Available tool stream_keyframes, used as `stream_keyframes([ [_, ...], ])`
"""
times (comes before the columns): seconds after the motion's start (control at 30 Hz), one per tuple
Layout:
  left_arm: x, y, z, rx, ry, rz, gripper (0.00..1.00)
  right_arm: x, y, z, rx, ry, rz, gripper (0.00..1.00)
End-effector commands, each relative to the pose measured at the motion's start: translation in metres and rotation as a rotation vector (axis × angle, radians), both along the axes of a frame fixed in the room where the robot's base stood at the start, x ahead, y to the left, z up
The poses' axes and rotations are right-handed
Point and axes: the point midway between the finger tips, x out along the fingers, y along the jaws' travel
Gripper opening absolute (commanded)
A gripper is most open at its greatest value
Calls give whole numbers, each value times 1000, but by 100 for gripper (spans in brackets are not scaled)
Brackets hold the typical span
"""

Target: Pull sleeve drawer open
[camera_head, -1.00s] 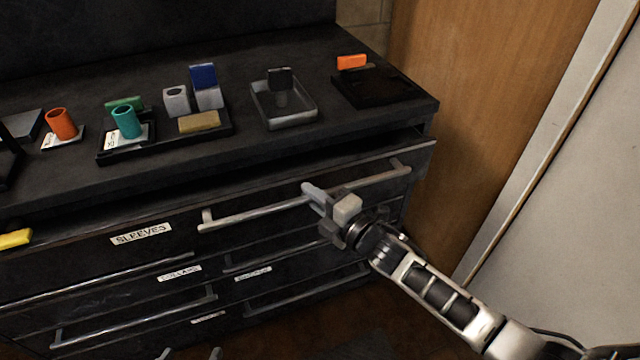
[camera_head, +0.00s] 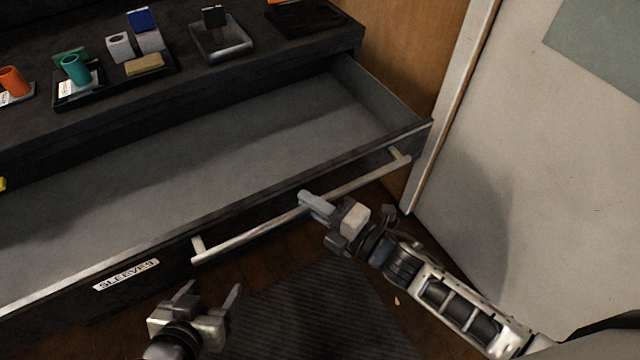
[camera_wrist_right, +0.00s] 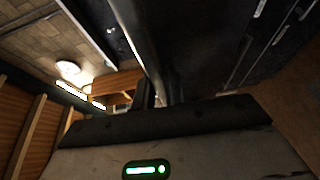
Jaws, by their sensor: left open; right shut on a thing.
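The sleeve drawer (camera_head: 215,155) stands well open, with its label "SLEEVES" (camera_head: 126,274) on the front at the left. A long metal bar handle (camera_head: 262,239) runs along the drawer front. My right gripper (camera_head: 318,203) is shut on this handle, near its middle. In the right wrist view the bar (camera_wrist_right: 143,45) runs up from between the dark fingers. My left gripper (camera_head: 208,297) is open and empty, low in front of the drawer, apart from it.
A pale panel (camera_head: 500,180) stands close on the right. A dark ribbed mat (camera_head: 310,310) lies on the floor.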

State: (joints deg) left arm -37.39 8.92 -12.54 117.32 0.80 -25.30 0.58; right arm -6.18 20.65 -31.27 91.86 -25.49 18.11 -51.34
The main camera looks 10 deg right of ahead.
Motion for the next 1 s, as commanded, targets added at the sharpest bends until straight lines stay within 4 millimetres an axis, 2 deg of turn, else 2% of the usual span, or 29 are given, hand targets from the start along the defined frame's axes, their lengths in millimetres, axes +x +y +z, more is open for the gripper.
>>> stream_keyframes([
  [0.43,-7,0,-3,-4,15,5,67,-5,0,0,-1,-2,8,0],
  [0.47,-7,0,-3,-5,15,6,67,-5,0,0,-1,-2,8,18],
  [0.5,-7,-1,-3,-7,15,7,67,-5,0,0,-1,-2,8,29],
  [0.53,-7,-1,-3,-7,15,9,67,-5,0,0,-1,-2,8,35],
  [1.0,-4,-1,0,-11,7,10,67,-5,0,0,0,-1,8,35],
])
